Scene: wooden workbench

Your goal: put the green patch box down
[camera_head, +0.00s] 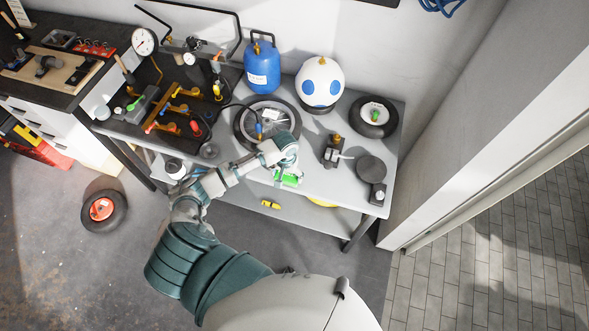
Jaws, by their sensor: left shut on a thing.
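The green patch box (290,179) is small and bright green, near the front edge of the grey bench (338,196). My left gripper (286,165) is shut on the green patch box from above. The wrist hides the upper part of the box. I cannot tell whether the box touches the bench top or hangs just above it. My right gripper is not in view.
A wheel (246,127) lies behind the gripper. A small dark device (332,155), a dark round-headed item (371,170) and another wheel (374,117) stand to the right. Bare bench lies right of the box.

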